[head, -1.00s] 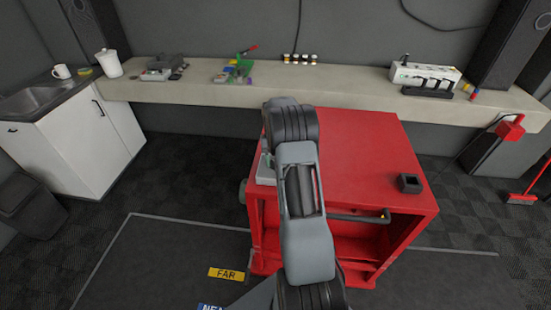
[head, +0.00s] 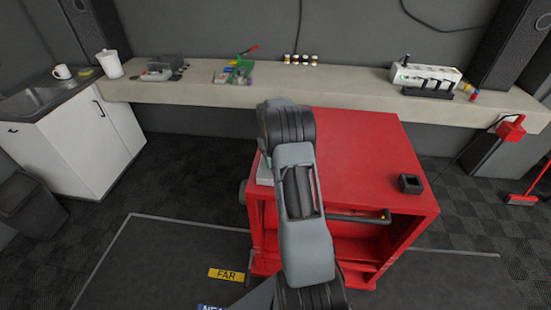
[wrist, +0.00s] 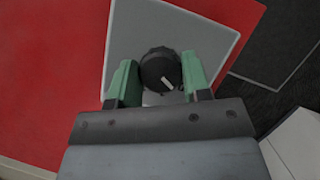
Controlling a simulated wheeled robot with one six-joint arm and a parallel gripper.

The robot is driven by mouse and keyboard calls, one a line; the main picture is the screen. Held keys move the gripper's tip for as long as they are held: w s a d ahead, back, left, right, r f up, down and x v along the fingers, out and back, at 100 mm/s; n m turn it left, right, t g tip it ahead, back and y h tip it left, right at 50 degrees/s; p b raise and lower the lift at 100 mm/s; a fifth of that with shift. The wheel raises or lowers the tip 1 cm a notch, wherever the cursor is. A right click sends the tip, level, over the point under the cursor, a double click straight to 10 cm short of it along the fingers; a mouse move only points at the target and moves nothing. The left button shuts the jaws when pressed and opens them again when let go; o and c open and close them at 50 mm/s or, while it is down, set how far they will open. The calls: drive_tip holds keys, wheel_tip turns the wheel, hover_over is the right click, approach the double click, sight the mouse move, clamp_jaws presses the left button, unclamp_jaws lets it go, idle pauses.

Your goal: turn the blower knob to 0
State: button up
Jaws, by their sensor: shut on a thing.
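The blower knob (wrist: 158,70) is a round black knob with a white pointer line, seen in the wrist view. It sits on a grey panel (wrist: 205,38) on the red cart. The pointer line slants toward the lower right of the wrist picture. My gripper (wrist: 160,82) has its two green fingers on either side of the knob and is shut on it. No scale marks are readable. In the head view my arm hides the knob, and only a sliver of the grey panel (head: 265,172) shows at its left.
The red cart (head: 360,150) carries a small black box (head: 411,184) at its right edge. A long bench (head: 340,85) runs along the back wall with several items. A white cabinet (head: 85,140) with a sink stands at the left. Dark floor lies open in front.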

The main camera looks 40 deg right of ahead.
drive_tip(key=o, duration=0.9)
drive_tip(key=shift+o, duration=0.2)
drive_tip(key=v, duration=1.4)
